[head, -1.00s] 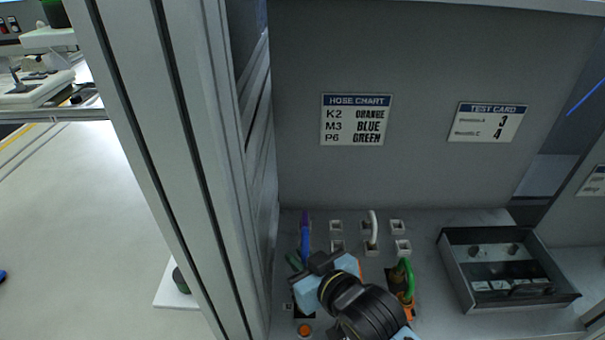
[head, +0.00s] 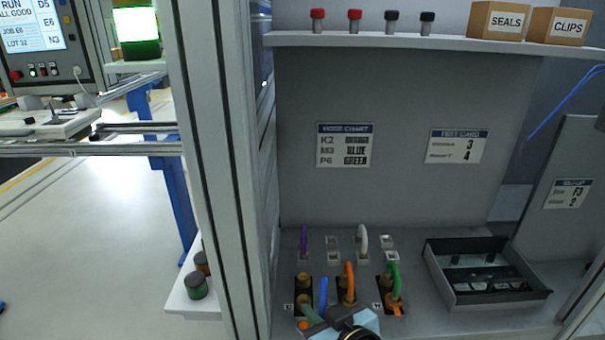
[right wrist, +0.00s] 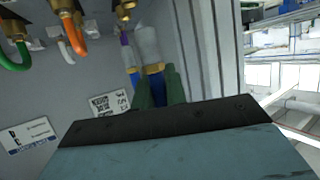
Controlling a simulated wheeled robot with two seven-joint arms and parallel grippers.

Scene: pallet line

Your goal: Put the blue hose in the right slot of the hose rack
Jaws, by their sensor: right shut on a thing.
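The blue hose (head: 323,292) stands up beside my right gripper (head: 312,316), near the front of the bench. In the right wrist view, my right gripper's green fingers (right wrist: 157,92) are shut on a blue part below a brass collar (right wrist: 153,68). Behind the collar, more blue hose (right wrist: 133,76) shows. Pale square sockets (head: 333,257) at the back of the bench look like the hose rack, but no label confirms it. A purple hose (head: 303,239) stands at their left and a white hose (head: 362,240) in the middle. The back right socket (head: 386,241) looks empty. My left gripper is not in view.
Black blocks with brass fittings stand in front; an orange hose (head: 348,277) and a green hose (head: 394,277) rise from two. A dark open tray (head: 458,300) lies right. A frame post (head: 215,170) stands close left. A hose chart (head: 344,146) hangs behind.

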